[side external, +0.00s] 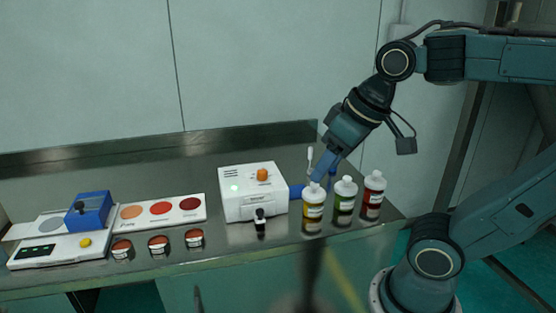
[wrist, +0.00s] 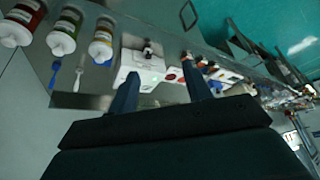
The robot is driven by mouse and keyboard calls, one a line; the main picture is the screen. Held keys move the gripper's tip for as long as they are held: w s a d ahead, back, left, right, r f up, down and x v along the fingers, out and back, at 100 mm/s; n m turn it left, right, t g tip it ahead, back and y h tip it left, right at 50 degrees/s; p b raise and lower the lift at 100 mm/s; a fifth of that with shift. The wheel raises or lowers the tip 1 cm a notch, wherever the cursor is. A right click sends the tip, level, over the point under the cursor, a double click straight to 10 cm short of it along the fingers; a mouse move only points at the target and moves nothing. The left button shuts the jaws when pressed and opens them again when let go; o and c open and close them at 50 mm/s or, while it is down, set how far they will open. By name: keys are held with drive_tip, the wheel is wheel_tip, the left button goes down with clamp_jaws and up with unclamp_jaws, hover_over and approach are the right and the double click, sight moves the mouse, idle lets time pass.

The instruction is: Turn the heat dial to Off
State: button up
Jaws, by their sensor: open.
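The heat dial is an orange knob (side external: 262,174) on top of a white box (side external: 240,207) with a small lit green spot, in the side view. The white box also shows in the wrist view (wrist: 143,66), beyond my fingertips; I cannot make out the dial there. My gripper (side external: 318,178) is to the right of the box in the side view, apart from the dial and pointing down and left. In the wrist view my gripper (wrist: 161,82) has its two fingers spread with nothing between them. The dial's pointer and markings are too small to read.
Yellow (side external: 313,210), green (side external: 345,204) and red (side external: 374,196) bottles stand right of the box. Several open jars, a color-sample panel (side external: 188,211) and a scale (side external: 50,250) are to the left. A raised metal edge runs behind.

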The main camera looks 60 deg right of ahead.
drive_tip(key=w+d+r+m+g, duration=0.1)
drive_tip(key=w+d+r+m, duration=0.15)
drive_tip(key=w, duration=0.35)
drive_tip(key=m+g, duration=0.4)
drive_tip(key=m, duration=0.3)
hover_over(262, 170)
wheel_tip(262, 170, down, 4)
drive_tip(key=f, duration=0.1)
drive_tip(key=shift+a+r+n, duration=0.1)
drive_tip(key=shift+r+n, duration=0.15)
drive_tip(key=shift+s+f, duration=0.1)
drive_tip(key=shift+f, duration=0.05)
wheel_tip(262, 170, down, 14)
drive_tip(key=shift+r, duration=0.25)
drive_tip(key=c, duration=1)
